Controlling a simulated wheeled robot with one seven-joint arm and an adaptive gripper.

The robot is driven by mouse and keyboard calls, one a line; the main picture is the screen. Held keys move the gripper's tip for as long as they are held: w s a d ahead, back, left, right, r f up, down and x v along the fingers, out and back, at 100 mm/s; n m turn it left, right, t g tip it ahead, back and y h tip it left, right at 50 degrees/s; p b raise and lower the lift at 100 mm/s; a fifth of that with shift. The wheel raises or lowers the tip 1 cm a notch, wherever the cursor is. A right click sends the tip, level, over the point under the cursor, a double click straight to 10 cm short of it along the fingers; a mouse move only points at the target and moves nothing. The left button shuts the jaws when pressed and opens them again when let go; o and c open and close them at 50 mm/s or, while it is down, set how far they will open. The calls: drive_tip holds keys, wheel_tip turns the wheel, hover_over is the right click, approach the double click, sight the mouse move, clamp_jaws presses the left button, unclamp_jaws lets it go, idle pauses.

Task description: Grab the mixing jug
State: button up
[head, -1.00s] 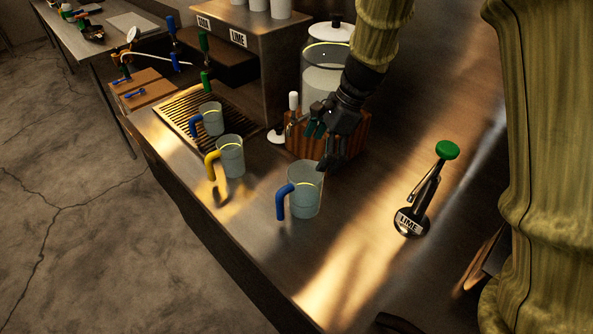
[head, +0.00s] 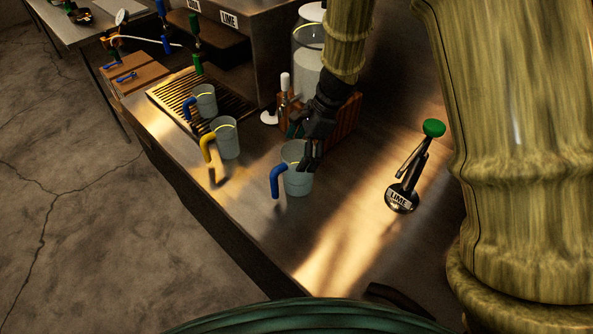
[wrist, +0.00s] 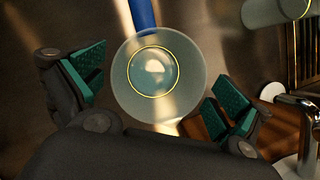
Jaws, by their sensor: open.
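A translucent grey jug with a blue handle (head: 299,183) stands upright on the steel counter, nearest the front of the row. The wrist view looks down on its round rim (wrist: 153,112), with the handle pointing up the picture. My gripper (head: 311,160) is at this jug from above and behind. In the wrist view my gripper (wrist: 158,92) is open, with teal pads on either side of the jug and gaps between. A yellow-handled jug (head: 228,142) and another blue-handled jug (head: 206,100) stand farther back. Which one is called the mixing jug is not marked.
A wooden-based clear dispenser (head: 306,60) with a tap stands just behind my gripper. A drip grate (head: 170,92) lies back left. The steel counter (head: 255,222) in front is clear.

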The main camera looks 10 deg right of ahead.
sight(296, 158)
drive_tip(key=shift+p+x, duration=0.4)
drive_tip(key=shift+x, duration=1.15)
drive_tip(key=shift+s+d+r, duration=0.1)
drive_tip(key=shift+r, duration=0.1)
drive_tip(key=shift+w+f, duration=0.15)
drive_tip(key=shift+w, duration=0.05)
drive_tip(key=c, duration=1.7)
drive_tip(key=shift+o, duration=0.2)
